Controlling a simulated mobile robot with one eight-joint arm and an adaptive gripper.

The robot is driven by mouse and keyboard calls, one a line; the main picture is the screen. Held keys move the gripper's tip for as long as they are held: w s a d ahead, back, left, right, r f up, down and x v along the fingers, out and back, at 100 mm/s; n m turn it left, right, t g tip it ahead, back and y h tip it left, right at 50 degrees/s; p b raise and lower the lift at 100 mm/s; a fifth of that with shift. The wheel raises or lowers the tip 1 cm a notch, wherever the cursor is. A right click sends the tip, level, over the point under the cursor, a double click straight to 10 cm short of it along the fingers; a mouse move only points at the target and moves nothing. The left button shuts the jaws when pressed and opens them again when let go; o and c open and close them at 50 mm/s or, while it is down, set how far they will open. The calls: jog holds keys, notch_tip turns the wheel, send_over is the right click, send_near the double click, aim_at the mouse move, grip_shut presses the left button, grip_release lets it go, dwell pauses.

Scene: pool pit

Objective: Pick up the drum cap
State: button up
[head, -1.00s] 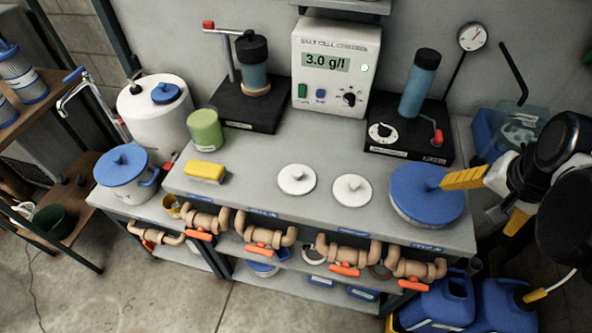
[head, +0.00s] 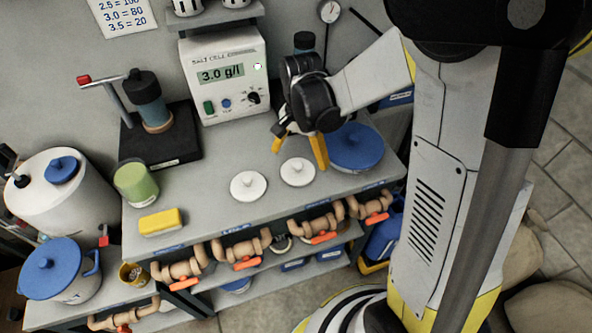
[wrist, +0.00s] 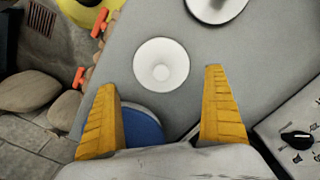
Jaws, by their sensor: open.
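Two white round caps with centre knobs lie flat on the grey counter, a left one (head: 249,186) and a right one (head: 298,172). A larger blue knobbed lid (head: 358,147) lies to their right. A small blue cap (head: 61,170) sits on the white drum (head: 62,205) at far left. I cannot tell which is the drum cap. My gripper (head: 298,153) is open and empty, above the counter by the right white cap. In the wrist view, a white cap (wrist: 161,65) shows between and beyond the fingertips; the blue lid (wrist: 145,132) is partly hidden behind the left finger.
A yellow block (head: 161,221) and a green cylinder (head: 136,183) stand left on the counter (head: 215,165). The salt cell meter (head: 223,75) and a black-based stand (head: 160,140) are behind. Pipes with orange handles (head: 247,263) line the front edge. A blue-lidded pot (head: 52,270) stands lower left.

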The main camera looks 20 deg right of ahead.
aim_at(298, 164)
jog(key=f+b, duration=0.1)
jog(key=f, duration=0.2)
jog(key=f+b, duration=0.1)
jog(key=f, duration=0.1)
jog(key=shift+a+f+b, duration=0.1)
jog(key=shift+a+b, duration=0.15)
jog(key=shift+b, duration=0.05)
jog(key=shift+s, duration=0.1)
jog(key=c, duration=1.2)
